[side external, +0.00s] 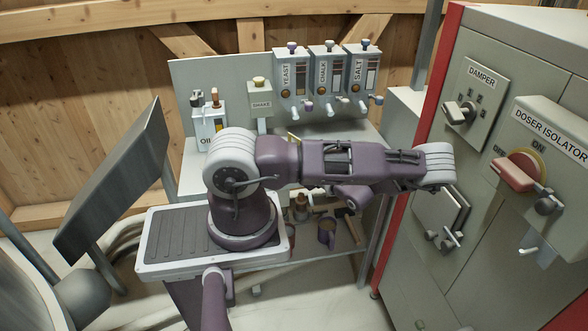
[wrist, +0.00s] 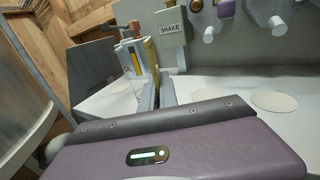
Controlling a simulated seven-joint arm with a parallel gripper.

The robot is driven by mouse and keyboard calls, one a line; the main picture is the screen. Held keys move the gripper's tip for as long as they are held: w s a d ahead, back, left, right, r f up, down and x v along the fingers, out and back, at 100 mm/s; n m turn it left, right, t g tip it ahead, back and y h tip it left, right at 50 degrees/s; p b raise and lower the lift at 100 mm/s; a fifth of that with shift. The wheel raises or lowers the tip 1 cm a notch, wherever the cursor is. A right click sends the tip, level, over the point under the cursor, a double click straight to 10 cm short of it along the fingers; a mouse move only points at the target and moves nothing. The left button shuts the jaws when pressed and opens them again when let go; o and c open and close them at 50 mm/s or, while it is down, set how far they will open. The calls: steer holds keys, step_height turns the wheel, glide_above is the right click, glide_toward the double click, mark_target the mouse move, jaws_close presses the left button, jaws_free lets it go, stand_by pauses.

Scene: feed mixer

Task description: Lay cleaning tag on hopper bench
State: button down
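The pale hopper bench (wrist: 225,90) fills the wrist view beyond my gripper, with a light round disc (wrist: 274,101) on its surface. In the side view my arm covers much of the bench and hides my gripper. In the wrist view my gripper's grey fingers (wrist: 156,92) stand close together over the bench, beyond the purple housing. A narrow yellow piece (wrist: 150,52) shows near their far end. I cannot tell whether it is the cleaning tag or whether the fingers hold it. A small yellow edge (side external: 292,138) also shows behind my arm in the side view.
Yeast (side external: 292,84), chalk (side external: 326,82) and salt (side external: 361,80) dispensers hang above the bench. The oil unit (side external: 208,122) and the shake box (side external: 261,103) are left of them. A mug (side external: 326,232) is on the lower shelf. The control cabinet (side external: 500,180) stands right.

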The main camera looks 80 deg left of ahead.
steer(key=w+a+r+m+t+y, duration=0.1)
steer(key=w+a+r+m+t, duration=0.1)
steer(key=w+r+m+t, duration=0.3)
steer(key=w+a+r+m+t+y, duration=0.1)
steer(key=w+a+t, duration=0.2)
steer(key=w, duration=0.4)
steer(key=f, duration=0.9)
steer(key=shift+w+f, duration=0.35)
steer(key=c, duration=1.6)
jaws_free()
steer(key=shift+f, duration=0.1)
steer(key=shift+c, duration=0.2)
